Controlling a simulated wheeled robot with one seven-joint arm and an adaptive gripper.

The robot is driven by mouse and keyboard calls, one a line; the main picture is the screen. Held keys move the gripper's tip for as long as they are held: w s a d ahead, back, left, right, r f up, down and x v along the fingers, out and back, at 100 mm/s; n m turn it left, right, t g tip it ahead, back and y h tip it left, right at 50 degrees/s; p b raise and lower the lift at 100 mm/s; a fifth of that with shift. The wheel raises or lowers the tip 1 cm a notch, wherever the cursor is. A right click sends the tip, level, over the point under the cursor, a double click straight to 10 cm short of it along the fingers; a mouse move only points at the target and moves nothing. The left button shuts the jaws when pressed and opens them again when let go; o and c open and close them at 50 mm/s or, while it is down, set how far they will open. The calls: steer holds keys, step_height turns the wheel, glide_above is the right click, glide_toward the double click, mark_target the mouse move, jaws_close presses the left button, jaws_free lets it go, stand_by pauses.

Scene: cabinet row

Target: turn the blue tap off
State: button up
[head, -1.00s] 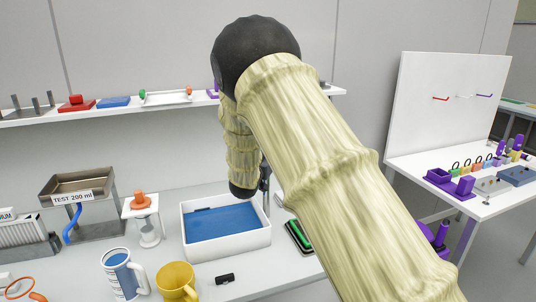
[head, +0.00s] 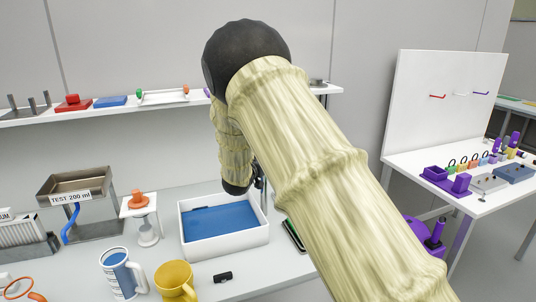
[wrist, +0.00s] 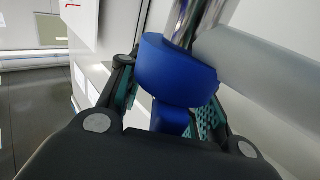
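The blue tap handle (wrist: 178,75) fills the middle of the wrist view, in front of a shiny metal pipe (wrist: 197,22). My gripper (wrist: 170,92) has its teal-padded fingers apart, one on each side of the handle. A light gap shows between the left finger and the handle's narrow lower part; contact on the right side cannot be told. In the head view, my arm hides the tap and most of the gripper. A white basin (head: 262,236) with a blue inside stands below the arm's end.
A grey cylinder (wrist: 260,75) lies close to the right of the handle. On the counter stand a yellow mug (head: 174,280), a blue-and-white mug (head: 117,272) and a small black object (head: 223,277). A shelf (head: 150,108) runs along the wall behind.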

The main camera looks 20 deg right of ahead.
steer(key=shift+f, duration=0.15)
steer(key=shift+s+a, duration=0.35)
steer(key=shift+a, duration=0.05)
steer(key=v, duration=1.1)
steer(key=shift+d, duration=0.1)
